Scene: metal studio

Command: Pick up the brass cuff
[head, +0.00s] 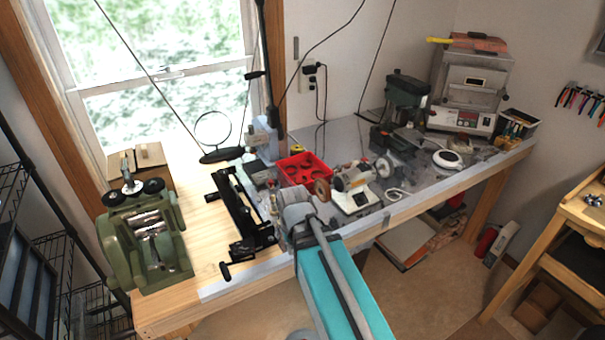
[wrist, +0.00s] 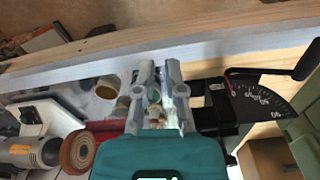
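My gripper (wrist: 159,65) is open in the wrist view, its two grey fingers apart above the bench near its front edge. A small round piece with a brass-coloured rim (wrist: 107,87) lies left of the fingers; it may be the brass cuff, but I cannot be sure. Small yellowish, jar-like pieces (wrist: 154,95) show between and behind the fingers. Nothing is clearly gripped. In the head view my arm covers this part of the bench, and I cannot make out the cuff there.
A red tray (head: 321,174) with dark rings stands behind my wrist. A motor with a brown wheel (head: 352,178) is to its right. A black lever tool (head: 237,212) and a green rolling mill (head: 143,240) stand left. The bench is crowded around my gripper.

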